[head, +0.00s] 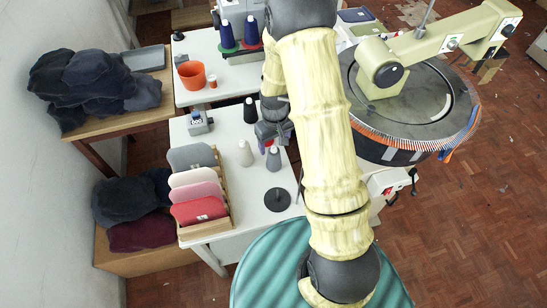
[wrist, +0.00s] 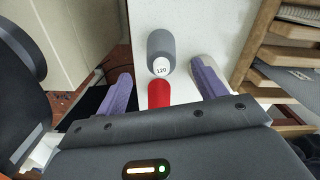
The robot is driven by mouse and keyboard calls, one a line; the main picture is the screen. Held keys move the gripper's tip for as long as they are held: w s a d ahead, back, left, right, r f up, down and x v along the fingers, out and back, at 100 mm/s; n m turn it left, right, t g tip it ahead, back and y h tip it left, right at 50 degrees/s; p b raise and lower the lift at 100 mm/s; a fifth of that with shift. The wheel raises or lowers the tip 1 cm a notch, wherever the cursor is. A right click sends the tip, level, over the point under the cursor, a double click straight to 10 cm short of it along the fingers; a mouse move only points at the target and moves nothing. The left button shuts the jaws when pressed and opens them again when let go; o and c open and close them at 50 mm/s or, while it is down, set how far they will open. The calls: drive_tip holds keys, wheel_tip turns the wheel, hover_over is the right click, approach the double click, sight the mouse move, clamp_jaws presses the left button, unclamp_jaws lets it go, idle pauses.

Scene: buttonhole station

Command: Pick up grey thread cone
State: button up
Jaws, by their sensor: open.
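The grey thread cone (head: 273,158) stands on the white table, just on the near side of my gripper (head: 271,138) in the head view. In the wrist view the grey cone (wrist: 160,45) shows a round white label reading 120, ahead of the gap between my fingers. My gripper (wrist: 161,70) is open, with one purple finger on each side and nothing held. A red thing (wrist: 158,94), probably another cone, lies in view between the fingers, closer to the palm than the grey cone. My gripper partly hides it in the head view.
A cream cone (head: 245,153) stands just left of the grey one, and a black cone (head: 250,110) stands behind. A wooden rack (head: 222,219) with coloured pads is at left. A dark disc (head: 277,199) lies in front. A large round machine (head: 410,105) stands at right.

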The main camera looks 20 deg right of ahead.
sight(274, 156)
drive_tip(key=shift+a+f, duration=0.2)
drive_tip(key=shift+f, duration=0.95)
drive_tip(key=shift+f+p, duration=0.9)
drive_tip(key=shift+f, duration=1.7)
drive_tip(key=shift+d, duration=0.1)
drive_tip(key=c, duration=1.1)
